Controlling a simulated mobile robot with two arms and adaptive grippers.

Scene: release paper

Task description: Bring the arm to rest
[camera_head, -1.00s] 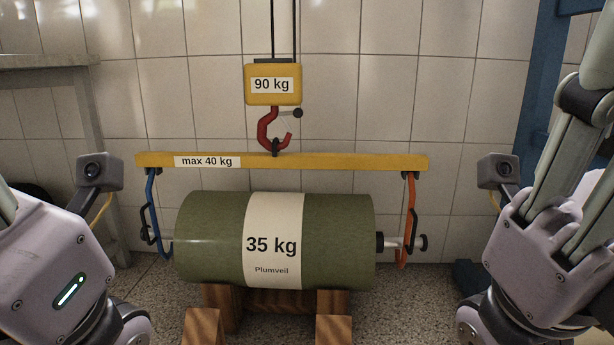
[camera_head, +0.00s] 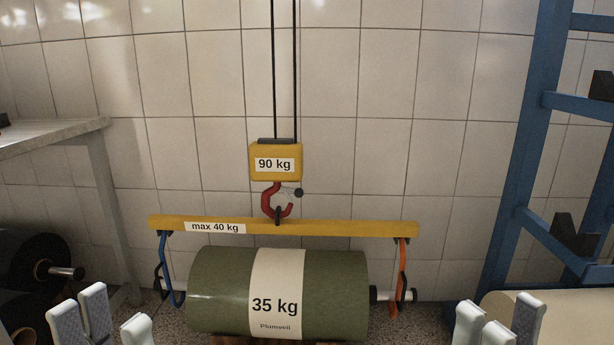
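My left gripper (camera_head: 110,322) shows at the bottom left edge, pale fingers apart and empty. My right gripper (camera_head: 498,324) shows at the bottom right edge, fingers also apart and empty. Both are clear of the load. A green roll (camera_head: 217,292) labelled 35 kg sits between them. A yellow beam (camera_head: 330,227), marked max 40 kg, lies above it, nearly level. The red hook (camera_head: 269,202) of the 90 kg hoist block (camera_head: 275,171) meets the beam's middle. A blue hook (camera_head: 165,262) and an orange hook (camera_head: 402,268) hang by the roll's shaft ends; their exact seating is unclear.
A grey table (camera_head: 95,128) stands at the left with dark rolls (camera_head: 35,258) below. A blue rack (camera_head: 515,190) stands at the right, with a cream roll (camera_head: 570,312) low beside it. Wooden supports under the green roll are mostly cut off.

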